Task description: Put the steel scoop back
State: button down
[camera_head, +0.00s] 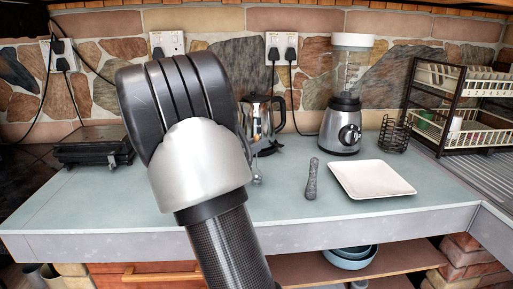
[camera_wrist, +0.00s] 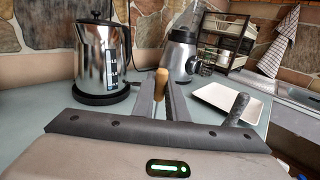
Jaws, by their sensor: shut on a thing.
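In the wrist view my gripper (camera_wrist: 166,92) is shut on a slim thing with a tan, wood-like end (camera_wrist: 161,82), which I take to be the steel scoop. Only this end shows clearly between the fingers; the rest is hidden. In the head view my arm hides most of the gripper. A small shiny metal piece (camera_head: 257,178) shows just right of my arm, above the worktop; I cannot tell whether it is part of the scoop. The place where the scoop belongs cannot be told from these frames.
On the worktop (camera_head: 285,213) stand a steel kettle (camera_head: 257,122), a blender (camera_head: 343,120), a wire basket (camera_head: 395,134) and a dish rack (camera_head: 465,105). A grey pestle-like thing (camera_head: 311,180) lies beside a white square plate (camera_head: 371,179). A black grill (camera_head: 93,146) stands left. The front middle is clear.

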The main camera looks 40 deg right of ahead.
jog(key=c, duration=1.8)
grip_release()
jog(key=shift+o, duration=0.2)
